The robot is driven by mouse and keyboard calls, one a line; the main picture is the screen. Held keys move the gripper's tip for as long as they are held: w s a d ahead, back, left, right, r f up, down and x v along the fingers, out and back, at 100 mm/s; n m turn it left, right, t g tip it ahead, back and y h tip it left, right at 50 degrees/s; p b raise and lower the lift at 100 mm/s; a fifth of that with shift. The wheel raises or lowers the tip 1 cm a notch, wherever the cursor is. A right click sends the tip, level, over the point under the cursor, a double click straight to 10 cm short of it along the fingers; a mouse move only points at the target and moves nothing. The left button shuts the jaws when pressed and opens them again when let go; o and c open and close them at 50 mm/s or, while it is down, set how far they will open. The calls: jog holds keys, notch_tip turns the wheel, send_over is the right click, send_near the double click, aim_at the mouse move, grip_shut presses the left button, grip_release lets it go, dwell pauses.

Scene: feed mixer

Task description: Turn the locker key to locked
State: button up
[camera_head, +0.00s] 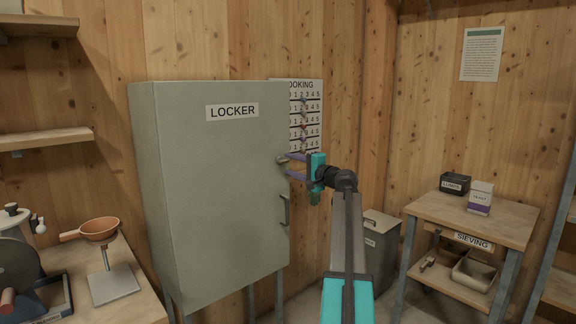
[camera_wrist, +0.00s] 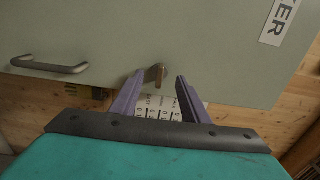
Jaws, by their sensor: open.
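The grey-green locker (camera_head: 215,190) stands against the wood wall with its door shut and a LOCKER label near the top. The key (camera_wrist: 155,74) sits in the door near its edge. In the head view the key (camera_head: 283,160) is small at the door's right edge. My gripper (camera_head: 288,166) is at the door's right edge, with its purple fingers open. In the wrist view the fingers (camera_wrist: 157,83) are spread, one on each side of the key, with gaps visible. Whether they reach past the key in depth is unclear. The lock's markings cannot be read.
The door handle (camera_wrist: 50,66) lies below the key and also shows in the head view (camera_head: 285,210). A booking chart (camera_head: 311,105) hangs behind my gripper. A sieving table (camera_head: 475,217) stands right; a bench with a copper-coloured pan (camera_head: 100,229) stands left.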

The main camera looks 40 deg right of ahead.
jog(key=s, duration=1)
jog(key=shift+s+a, duration=0.3)
jog(key=shift+a, duration=0.1)
